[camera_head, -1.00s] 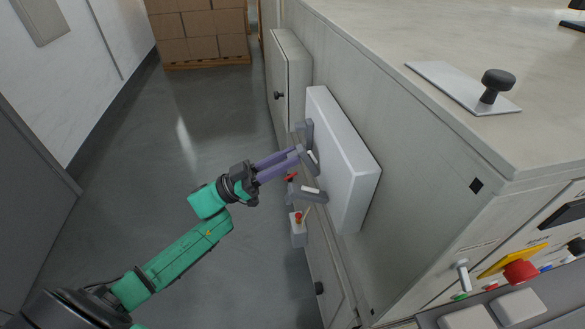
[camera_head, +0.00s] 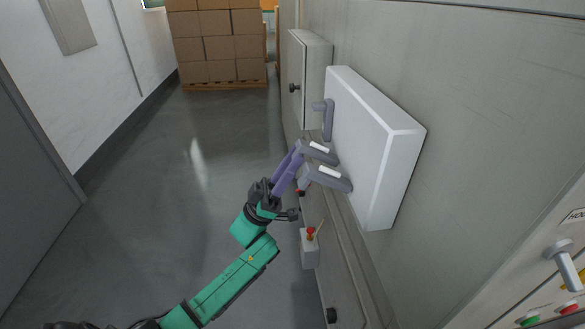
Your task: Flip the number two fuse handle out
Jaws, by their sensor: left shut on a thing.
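The pale grey fuse box (camera_head: 385,135) is fixed to the cabinet's side, with three grey handles in a row on its front. The far handle (camera_head: 327,118) lies upright, close along the box. The middle handle (camera_head: 320,152), with a white label strip, sticks out to the left. The near handle (camera_head: 330,178) also sticks out, nearly parallel to the middle one. My left gripper (camera_head: 297,153), with purple fingers, is shut on the outer end of the middle handle. The exact finger contact is partly hidden. My right gripper is not in view.
Below the handles, a small grey box (camera_head: 309,250) with a red knob projects from the cabinet. A cabinet door with a black knob (camera_head: 293,88) stands beyond the fuse box. Stacked cartons (camera_head: 215,45) stand at the back. The floor at left is clear.

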